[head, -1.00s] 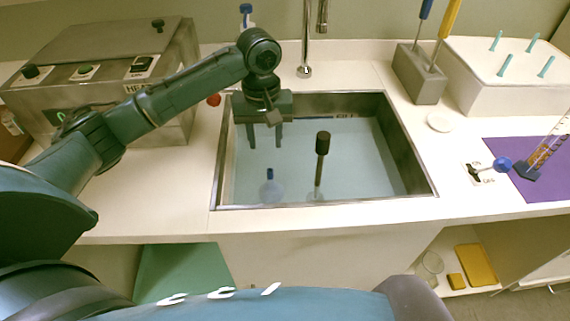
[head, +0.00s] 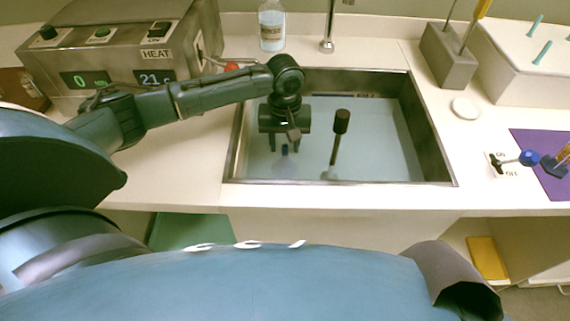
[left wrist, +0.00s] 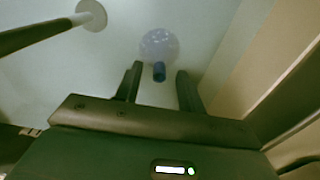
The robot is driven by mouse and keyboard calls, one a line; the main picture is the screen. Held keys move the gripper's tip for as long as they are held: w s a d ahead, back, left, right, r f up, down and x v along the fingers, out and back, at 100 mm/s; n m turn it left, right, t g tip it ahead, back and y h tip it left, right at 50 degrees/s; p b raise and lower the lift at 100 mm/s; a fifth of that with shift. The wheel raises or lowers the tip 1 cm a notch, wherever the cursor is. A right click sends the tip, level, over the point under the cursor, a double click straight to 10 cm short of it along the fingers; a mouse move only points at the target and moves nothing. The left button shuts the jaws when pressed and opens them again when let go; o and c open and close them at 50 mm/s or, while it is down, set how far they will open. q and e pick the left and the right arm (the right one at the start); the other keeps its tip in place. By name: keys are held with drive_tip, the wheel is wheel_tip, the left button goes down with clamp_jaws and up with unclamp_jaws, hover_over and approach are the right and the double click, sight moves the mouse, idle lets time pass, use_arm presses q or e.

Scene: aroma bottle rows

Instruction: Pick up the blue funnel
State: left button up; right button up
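The blue funnel (head: 285,151) stands in the water-filled sink (head: 440,150), with its narrow blue stem up. In the left wrist view its pale, rounded wide part (left wrist: 158,43) rests on the sink floor and its darker blue stem (left wrist: 159,72) points toward my left gripper. My left gripper (left wrist: 160,70) is open, with the stem between the lines of its two fingers. It shows no clear contact with the stem. In the head view the left gripper (head: 285,142) is over the funnel and hides part of it. My right gripper is out of view.
A black-topped rod on a pale round base (head: 340,123) stands in the sink right of the funnel. A faucet (head: 327,44) and clear bottle (head: 271,30) are behind. A heater box (head: 130,50) is at left; a grey block (head: 447,58) is at right.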

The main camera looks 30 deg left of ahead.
use_arm(q)
drive_tip(key=shift+f, duration=0.85)
drive_tip(key=shift+c, duration=0.2)
clamp_jaws()
